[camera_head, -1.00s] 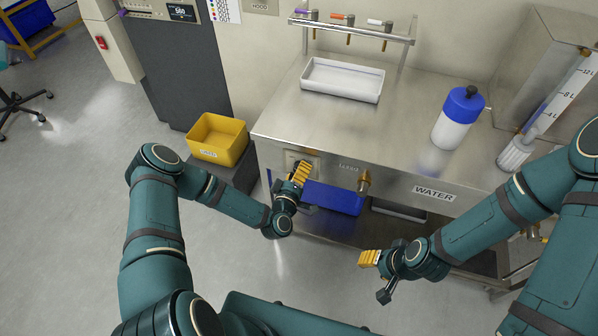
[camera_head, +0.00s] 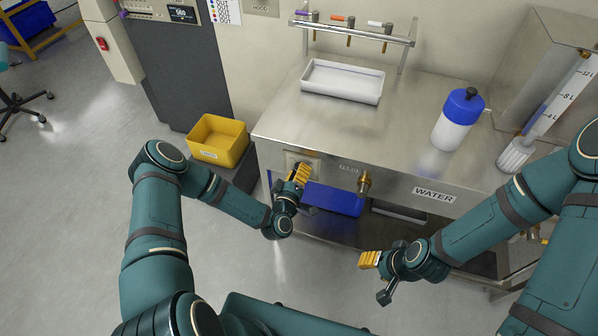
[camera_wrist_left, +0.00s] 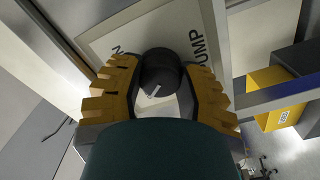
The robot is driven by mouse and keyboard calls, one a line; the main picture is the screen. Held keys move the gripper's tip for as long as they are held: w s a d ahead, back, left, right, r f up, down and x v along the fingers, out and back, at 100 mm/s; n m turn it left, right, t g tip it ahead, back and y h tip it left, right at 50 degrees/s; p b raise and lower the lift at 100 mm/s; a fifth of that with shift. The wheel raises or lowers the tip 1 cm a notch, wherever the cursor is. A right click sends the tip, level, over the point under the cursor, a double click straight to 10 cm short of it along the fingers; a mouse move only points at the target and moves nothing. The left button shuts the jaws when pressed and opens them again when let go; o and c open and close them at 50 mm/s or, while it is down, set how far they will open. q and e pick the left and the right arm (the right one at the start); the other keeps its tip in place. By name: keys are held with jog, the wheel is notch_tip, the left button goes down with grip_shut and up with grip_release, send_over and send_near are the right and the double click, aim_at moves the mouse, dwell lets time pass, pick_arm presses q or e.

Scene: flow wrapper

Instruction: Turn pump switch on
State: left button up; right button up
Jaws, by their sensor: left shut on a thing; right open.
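The pump switch is a round black knob (camera_wrist_left: 160,72) on a pale plate (camera_wrist_left: 105,45) lettered PUMP, seen in the left wrist view. Another label beside the knob is partly covered, with only an N showing. A short white mark shows on the knob's near side. My left gripper (camera_wrist_left: 165,80) is shut on the knob, with one yellow finger on each side. In the head view my left gripper (camera_head: 300,174) is at the left of the bench's front panel and hides the knob. My right gripper (camera_head: 369,259) is open and empty, in front of the bench.
A brass tap (camera_head: 364,184) sticks out of the front panel right of the switch, above a blue bin (camera_head: 335,200). A yellow bin (camera_head: 219,139) stands left of the bench. A white tray (camera_head: 343,81) and a blue-capped bottle (camera_head: 458,119) stand on top.

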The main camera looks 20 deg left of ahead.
pick_arm(q)
jog(key=m, duration=0.4)
jog(key=shift+d, duration=0.1)
jog(key=m, duration=0.4)
jog(key=shift+m+p, duration=0.35)
jog(key=shift+m, duration=0.05)
jog(key=m, duration=0.4)
jog(key=shift+f, duration=0.1)
jog(key=shift+m, duration=2)
jog(key=o, duration=1.2)
jog(key=shift+s, duration=0.1)
